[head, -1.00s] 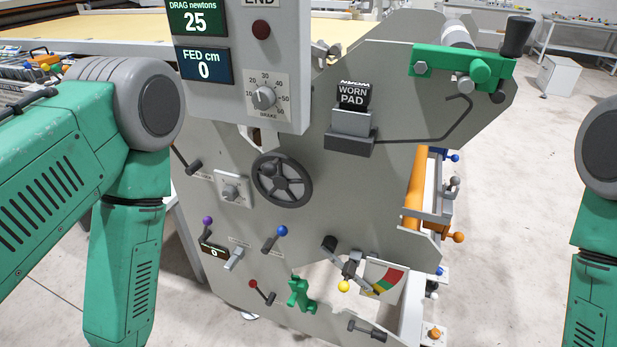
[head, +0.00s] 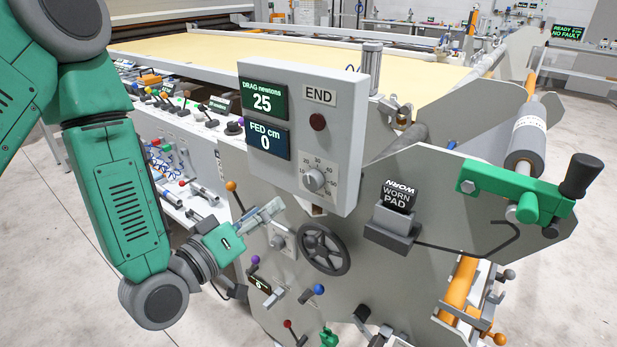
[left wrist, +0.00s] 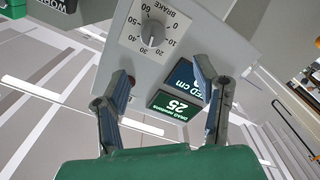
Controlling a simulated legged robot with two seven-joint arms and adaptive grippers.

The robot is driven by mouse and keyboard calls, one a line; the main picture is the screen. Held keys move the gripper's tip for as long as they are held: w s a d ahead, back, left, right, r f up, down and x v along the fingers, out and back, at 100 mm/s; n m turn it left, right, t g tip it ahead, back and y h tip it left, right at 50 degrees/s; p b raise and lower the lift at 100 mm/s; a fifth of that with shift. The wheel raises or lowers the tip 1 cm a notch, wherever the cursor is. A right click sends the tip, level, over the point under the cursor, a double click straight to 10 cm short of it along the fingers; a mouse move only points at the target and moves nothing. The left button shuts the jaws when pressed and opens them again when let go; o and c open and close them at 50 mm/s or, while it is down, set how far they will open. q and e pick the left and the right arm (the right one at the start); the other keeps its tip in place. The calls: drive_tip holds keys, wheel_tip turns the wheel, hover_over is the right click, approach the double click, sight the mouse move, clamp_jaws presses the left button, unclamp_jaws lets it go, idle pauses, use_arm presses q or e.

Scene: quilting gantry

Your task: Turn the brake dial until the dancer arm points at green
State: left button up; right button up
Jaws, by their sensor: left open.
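The brake dial (head: 317,179) is a grey knob on a white scale plate, low on the light grey control box. In the left wrist view the brake dial (left wrist: 152,33) appears upside down, beyond my fingertips. My left gripper (head: 276,207) is open and empty, left of and below the dial, apart from it. In the left wrist view its two fingers (left wrist: 161,76) are spread in front of the box. The black upper end of the dancer arm (head: 362,313) shows at the bottom edge; its coloured gauge is out of frame. My right gripper is not in view.
The drag display (head: 263,101) reads 25 and the fed display (head: 268,139) reads 0. A dark handwheel (head: 325,250) and a small lever with a blue ball (head: 319,289) sit below the dial. The worn pad block (head: 393,223) is to the right.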

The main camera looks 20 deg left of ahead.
sight(309, 184)
use_arm(q)
drive_tip(key=w+d, duration=0.2)
drive_tip(key=w, duration=0.1)
drive_tip(key=w+d+p, duration=0.1)
drive_tip(key=w+d, duration=0.1)
drive_tip(key=w, duration=0.1)
drive_tip(key=w+d+p, duration=0.1)
drive_tip(key=w+d, duration=0.2)
drive_tip(key=w, duration=0.1)
drive_tip(key=shift+r, duration=0.2)
drive_tip(key=shift+w+a, duration=0.1)
drive_tip(key=shift+w, duration=0.1)
drive_tip(key=a, duration=0.2)
drive_tip(key=shift+w+a+f, duration=0.1)
drive_tip(key=shift+a+f, duration=0.15)
drive_tip(key=shift+a, duration=0.35)
drive_tip(key=shift+c, duration=1)
drive_tip(key=c, duration=0.7)
drive_tip(key=shift+s+d+r, duration=0.15)
drive_tip(key=shift+s+d, duration=0.15)
drive_tip(key=shift+d, duration=0.5)
drive_tip(key=shift+c, duration=1.2)
drive_tip(key=shift+d, duration=0.25)
drive_tip(key=shift+w, duration=0.15)
drive_tip(key=shift+w+a, duration=0.1)
drive_tip(key=shift+a, duration=0.25)
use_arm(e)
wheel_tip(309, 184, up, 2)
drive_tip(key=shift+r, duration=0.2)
